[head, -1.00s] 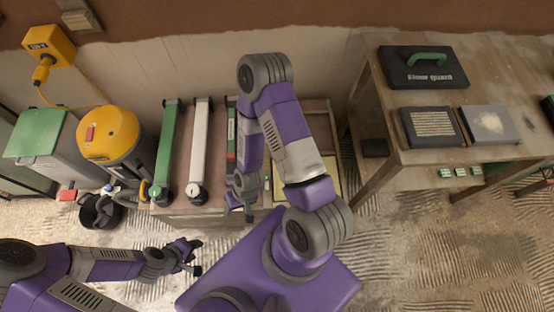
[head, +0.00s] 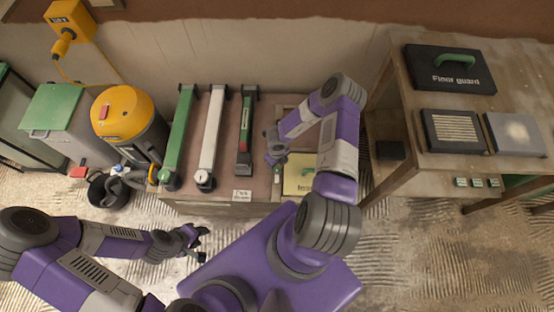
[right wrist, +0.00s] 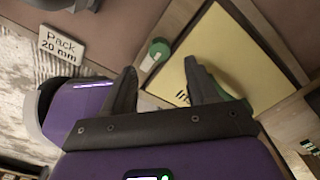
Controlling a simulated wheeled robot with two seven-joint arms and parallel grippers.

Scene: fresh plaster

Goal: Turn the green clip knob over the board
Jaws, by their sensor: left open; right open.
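The green clip knob (right wrist: 158,50) shows in the right wrist view, with a pale tab on it, beside the left edge of the pale yellow board (right wrist: 205,55). The board also shows in the head view (head: 296,187), lying in a frame on the low bench. A green handle (right wrist: 234,95) on the board is partly hidden by a finger. My right gripper (right wrist: 160,67) is open above the knob and board edge, with the knob between and beyond its fingertips. I cannot tell that it touches anything. My left gripper (head: 199,243) is open and empty, in front of the bench.
A "Pack 20 mm" card (right wrist: 62,45) lies on the bench. Green (head: 180,135), white (head: 212,135) and dark (head: 245,130) long tools lie left of the board.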

